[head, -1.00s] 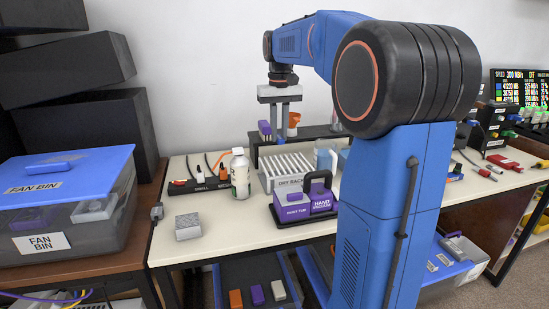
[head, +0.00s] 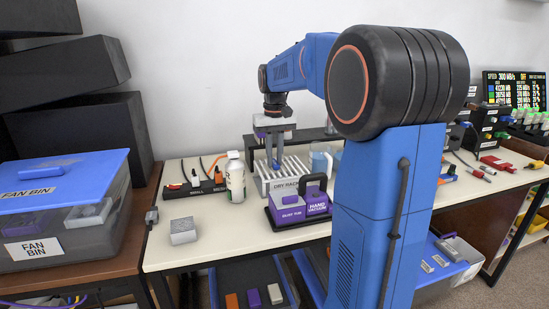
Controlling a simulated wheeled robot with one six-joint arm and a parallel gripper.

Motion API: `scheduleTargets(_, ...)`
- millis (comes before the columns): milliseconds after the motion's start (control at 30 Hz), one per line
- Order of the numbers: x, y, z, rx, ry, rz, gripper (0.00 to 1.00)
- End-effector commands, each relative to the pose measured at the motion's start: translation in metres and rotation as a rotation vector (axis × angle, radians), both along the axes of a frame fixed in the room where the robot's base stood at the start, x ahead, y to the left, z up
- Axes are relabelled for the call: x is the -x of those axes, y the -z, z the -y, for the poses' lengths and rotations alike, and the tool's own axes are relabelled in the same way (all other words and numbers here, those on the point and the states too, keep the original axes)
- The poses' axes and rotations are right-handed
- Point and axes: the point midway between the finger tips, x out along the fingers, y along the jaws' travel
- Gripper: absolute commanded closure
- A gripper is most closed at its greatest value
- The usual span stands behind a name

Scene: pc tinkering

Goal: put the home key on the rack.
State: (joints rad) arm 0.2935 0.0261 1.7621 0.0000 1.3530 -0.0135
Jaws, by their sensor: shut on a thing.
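The white slatted dry rack (head: 264,187) stands near the back of the light workbench, its label facing me. My gripper (head: 274,160) points straight down over the rack's slats, its fingers close together. A small blue piece (head: 276,166) shows at the fingertips; it appears to be the home key, but its legend is too small to read. The fingers are shut on it. I cannot tell whether its lower edge touches the slats.
A purple hand vacuum dock (head: 298,208) stands right in front of the rack. A white bottle (head: 235,178) is close on its left. A clear bluish jug (head: 321,160) stands to the right. A grey block (head: 183,231) sits at the front left, with clear bench around it.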

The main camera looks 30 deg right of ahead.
Motion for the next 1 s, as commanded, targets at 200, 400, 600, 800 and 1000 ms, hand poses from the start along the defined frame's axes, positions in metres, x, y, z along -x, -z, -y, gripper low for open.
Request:
scheduleTargets(200, 0.0, 0.002, 0.0, 0.0, 0.0, 0.0, 0.65)
scheduleTargets(400, 0.0, 0.002, 0.0, 0.0, 0.0, 0.0, 0.65)
scheduleTargets(600, 0.0, -0.005, 0.0, 0.0, 0.0, 0.0, 0.65)
scheduleTargets(800, -0.001, -0.037, 0.0, 0.001, 0.0, 0.003, 0.65)
scheduleTargets(1000, 0.0, -0.076, 0.0, 0.001, 0.0, 0.003, 0.65)
